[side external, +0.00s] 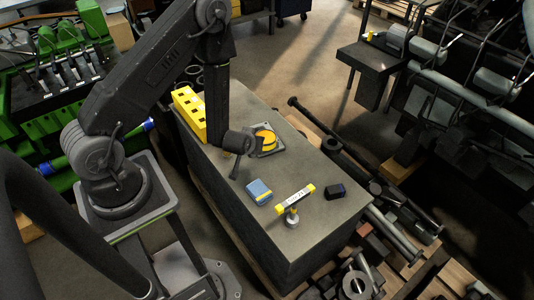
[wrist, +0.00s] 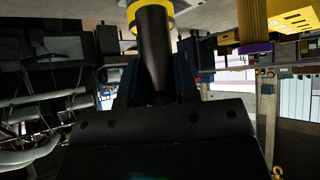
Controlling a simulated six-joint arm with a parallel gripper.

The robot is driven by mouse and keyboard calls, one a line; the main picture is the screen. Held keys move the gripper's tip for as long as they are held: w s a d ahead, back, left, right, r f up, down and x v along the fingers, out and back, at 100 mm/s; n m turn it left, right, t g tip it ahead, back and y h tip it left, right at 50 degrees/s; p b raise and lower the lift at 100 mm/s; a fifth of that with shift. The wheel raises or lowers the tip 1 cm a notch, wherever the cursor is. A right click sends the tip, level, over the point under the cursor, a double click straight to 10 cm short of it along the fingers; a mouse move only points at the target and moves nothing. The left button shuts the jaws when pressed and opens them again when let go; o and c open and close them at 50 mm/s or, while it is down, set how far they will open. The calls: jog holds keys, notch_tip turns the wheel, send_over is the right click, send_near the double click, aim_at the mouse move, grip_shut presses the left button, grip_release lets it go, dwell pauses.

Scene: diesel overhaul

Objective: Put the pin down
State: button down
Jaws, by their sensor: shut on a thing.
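In the wrist view, my gripper (wrist: 156,84) is shut on the pin (wrist: 155,48). The pin is a dark cylinder with a yellow band at its far end; its near end is hidden between the fingers. In the side view, the end of my arm is low over the left-middle of the grey bench (side external: 240,205). The pin and fingers are too small and dark to tell apart there. I cannot tell whether the pin touches the bench.
A square plate with a yellow-orange disc (side external: 265,139) is beside my wrist. A yellow block (side external: 190,113) stands behind. A blue box (side external: 258,191), a yellow-ended bar (side external: 295,197) near a small metal cylinder (side external: 292,217), and a black block (side external: 335,191) occupy the front.

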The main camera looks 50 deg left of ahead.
jog(key=w+a+m, duration=0.1)
jog(key=w, duration=0.3)
jog(key=w+a+m+t+h, duration=0.1)
jog(key=w, duration=0.3)
jog(key=w+a+m+h, duration=0.1)
jog(key=w+a, duration=0.1)
jog(key=w, duration=0.2)
jog(key=shift+w+r, duration=0.15)
jog(key=shift+r, duration=0.2)
jog(key=shift+w+d+m, duration=0.1)
jog(key=shift+w+m, duration=0.2)
jog(key=shift+w, duration=0.05)
jog(key=shift+t+h, duration=0.3)
jog(key=shift+w+d+f, duration=1.05)
jog(key=shift+d+f, duration=0.5)
jog(key=shift+f, duration=0.25)
jog(key=shift+w+d+f, duration=1.05)
jog(key=shift+d+f, duration=0.5)
jog(key=shift+f, duration=0.25)
jog(key=shift+w+d+f, duration=1.05)
jog(key=shift+d+f, duration=0.5)
jog(key=shift+f, duration=0.25)
jog(key=shift+f, duration=0.2)
jog(key=c, duration=0.9)
grip_release()
jog(key=shift+o, duration=0.2)
